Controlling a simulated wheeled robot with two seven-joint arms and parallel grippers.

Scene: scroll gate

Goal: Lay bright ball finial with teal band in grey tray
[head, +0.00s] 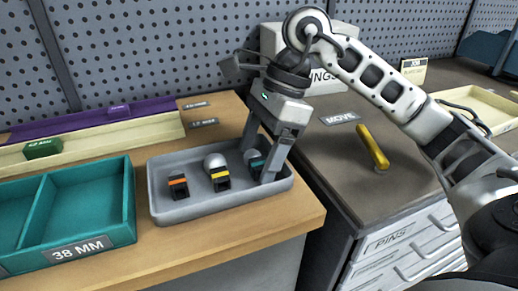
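The finial with a teal band (256,163) is at the right end of the grey tray (180,208), its ball partly hidden by my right gripper. My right gripper (257,165) reaches down into the tray with one finger on each side of this finial. I cannot tell whether the fingers press on it or stand apart from it. Beside it in the tray are a finial with a bright ball and yellow band (219,178) and a dark finial with an orange band (178,186). My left gripper is out of view.
A teal divided bin (85,205) labelled 38 MM stands left of the tray. A cream rail with a green block (43,149) and a purple rail (75,121) lie behind. On the right are a yellow handle (373,147), a MOVE label and a PINS drawer (395,241).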

